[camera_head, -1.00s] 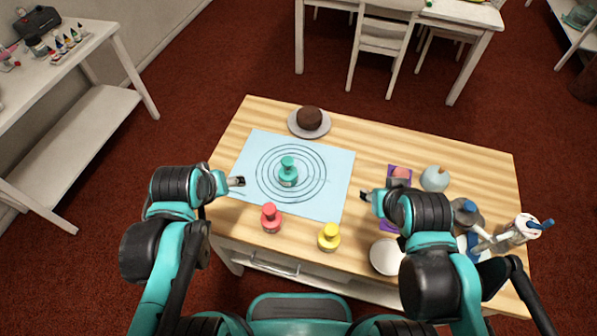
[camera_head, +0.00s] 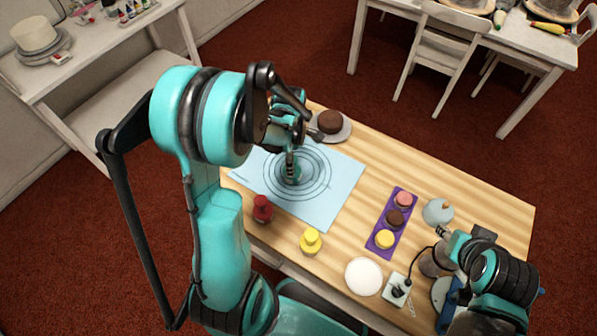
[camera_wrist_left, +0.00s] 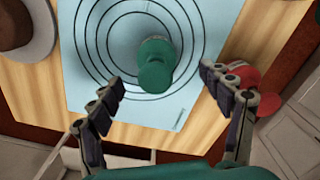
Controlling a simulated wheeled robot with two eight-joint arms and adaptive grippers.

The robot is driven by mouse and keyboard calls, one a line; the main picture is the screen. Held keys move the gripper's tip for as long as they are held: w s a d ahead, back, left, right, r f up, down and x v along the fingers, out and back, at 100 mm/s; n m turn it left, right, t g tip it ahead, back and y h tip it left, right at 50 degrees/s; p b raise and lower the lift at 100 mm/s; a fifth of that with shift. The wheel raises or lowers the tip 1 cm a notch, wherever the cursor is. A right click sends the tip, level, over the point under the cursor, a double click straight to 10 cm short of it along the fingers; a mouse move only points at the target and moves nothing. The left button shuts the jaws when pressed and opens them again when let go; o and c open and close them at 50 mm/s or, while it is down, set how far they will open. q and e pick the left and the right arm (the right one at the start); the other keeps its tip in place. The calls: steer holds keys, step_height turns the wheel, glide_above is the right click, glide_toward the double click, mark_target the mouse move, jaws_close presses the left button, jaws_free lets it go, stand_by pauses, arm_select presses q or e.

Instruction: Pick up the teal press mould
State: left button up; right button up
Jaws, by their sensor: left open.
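The teal press mould (camera_head: 295,178) stands upright on the ringed light blue mat (camera_head: 330,206), near the middle of the rings. My left gripper (camera_head: 290,160) is over it and partly hides it in the head view. In the left wrist view the teal mould (camera_wrist_left: 155,66) is seen from above, just ahead of the space between the open fingers of my left gripper (camera_wrist_left: 161,84). Nothing is held between them. My right gripper (camera_head: 442,232) is at the table's right side, by the grey-blue round object; its jaws are too small to judge.
A red mould (camera_head: 263,210) and a yellow mould (camera_head: 311,242) stand near the front edge. A plate with a brown cake (camera_head: 331,122) is behind the mat. A purple tray (camera_head: 376,235) with small cakes and a white disc (camera_head: 364,276) lie to the right. Bare wood separates mat and tray.

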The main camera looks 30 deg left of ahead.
arm_select(q)
steer(key=f, duration=0.2)
steer(key=f+b, duration=0.1)
steer(key=f, duration=0.1)
steer(key=f+b, duration=0.1)
steer(key=f, duration=0.1)
steer(key=shift+w+f, duration=0.15)
steer(key=shift+w, duration=0.2)
steer(key=c, duration=1.5)
steer(key=shift+r, duration=0.2)
